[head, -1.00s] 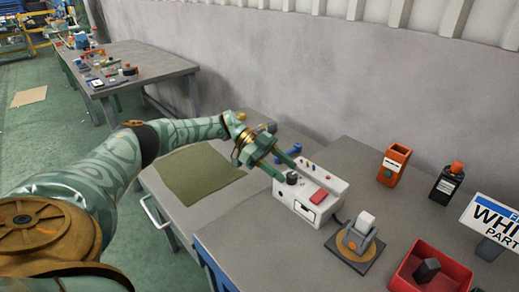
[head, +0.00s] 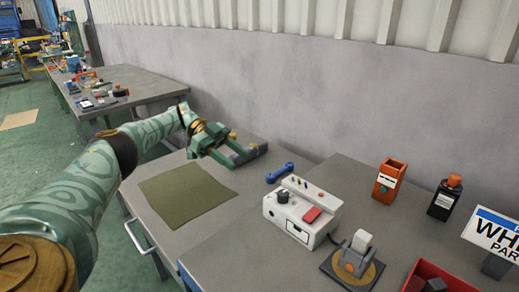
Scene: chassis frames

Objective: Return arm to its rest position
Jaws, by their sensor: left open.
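My left arm (head: 75,195), pale green with darker swirls, comes in from the left and reaches out over the far part of the grey workbench. My left gripper (head: 248,157) is green and open, with nothing seen between its fingers. It is above or close to the bench top, beyond the olive mat (head: 186,194) and left of the white control box (head: 302,212). I cannot tell its exact height. My right gripper is not in view.
A blue part (head: 279,173) lies just right of my gripper. A grey holder on a dark base (head: 354,254), an orange container (head: 389,181), a black bottle (head: 444,198), a red bin (head: 432,270) and a sign (head: 492,236) stand to the right. The wall (head: 300,85) is behind.

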